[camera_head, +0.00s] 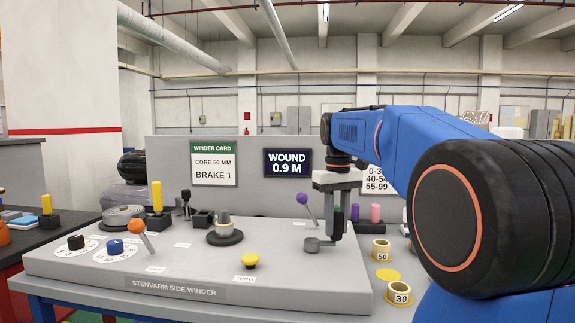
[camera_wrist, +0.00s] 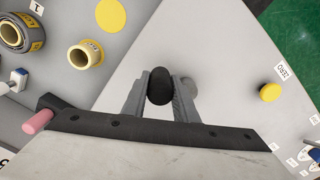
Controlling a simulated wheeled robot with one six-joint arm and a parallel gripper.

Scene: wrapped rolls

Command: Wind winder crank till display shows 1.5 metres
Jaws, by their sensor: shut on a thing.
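The display (camera_head: 287,163) on the back panel reads "WOUND 0.9 M". The winder crank (camera_head: 314,244) is a grey arm and hub at the right of the grey winder console (camera_head: 130,262). My gripper (camera_head: 338,225) points down over the crank. In the wrist view my gripper (camera_wrist: 160,90) is shut on the black crank handle (camera_wrist: 160,84), with one finger on each side. The grey crank hub (camera_wrist: 190,88) shows partly behind the right finger. The lower part of the handle is hidden.
A purple-tipped lever (camera_head: 302,198) stands just left of my gripper. A yellow button (camera_head: 249,260) marked ZERO is in front. A spindle with a core (camera_head: 224,231) and an orange-tipped lever (camera_head: 137,228) are further left. Rolls marked 50 (camera_head: 381,251) and 30 (camera_head: 398,293) stand right.

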